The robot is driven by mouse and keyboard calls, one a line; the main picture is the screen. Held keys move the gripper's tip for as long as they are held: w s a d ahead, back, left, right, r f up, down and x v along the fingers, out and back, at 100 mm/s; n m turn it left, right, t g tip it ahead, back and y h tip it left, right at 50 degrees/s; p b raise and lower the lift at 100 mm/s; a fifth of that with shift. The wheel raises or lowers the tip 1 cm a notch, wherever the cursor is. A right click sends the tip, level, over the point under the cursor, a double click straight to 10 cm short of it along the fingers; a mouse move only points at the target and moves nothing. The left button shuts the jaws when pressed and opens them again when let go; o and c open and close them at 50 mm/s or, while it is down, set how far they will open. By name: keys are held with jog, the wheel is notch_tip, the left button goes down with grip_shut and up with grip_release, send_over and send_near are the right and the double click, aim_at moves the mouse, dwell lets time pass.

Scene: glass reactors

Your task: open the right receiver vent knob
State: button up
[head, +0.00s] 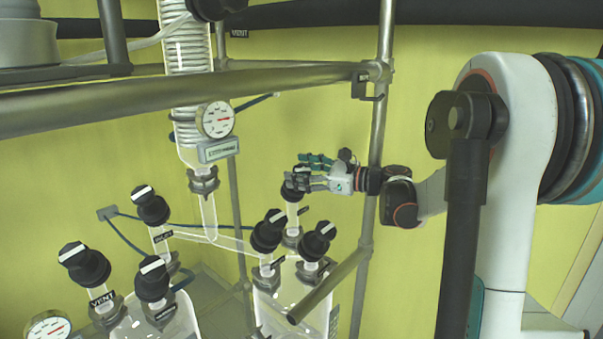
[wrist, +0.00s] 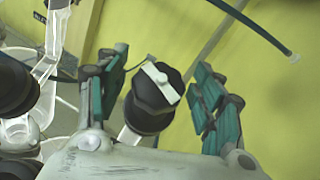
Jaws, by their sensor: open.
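The right receiver (head: 288,305) is a clear glass vessel with several black knobs on its top. A rear knob (head: 291,192) stands at my gripper (head: 295,176) and is partly covered by it in the head view. In the wrist view this black knob (wrist: 151,108), with a white bar across its top, sits between the two teal fingers of my gripper (wrist: 160,72). The fingers are open, with visible gaps on both sides of the knob. The white bar slants down to the right there. I cannot read a label on this knob.
Two more knobs, left (head: 269,232) and right (head: 317,241), stand in front on the same receiver. The left receiver (head: 160,325) carries a VENT-labelled knob (head: 84,264). A metal frame post (head: 378,130) stands beside my arm. A gauge (head: 216,119) and condenser coil hang above left.

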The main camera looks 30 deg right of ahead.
aim_at(301, 168)
notch_tip(301, 168, up, 10)
jog(key=shift+f, duration=0.1)
dwell(0.7)
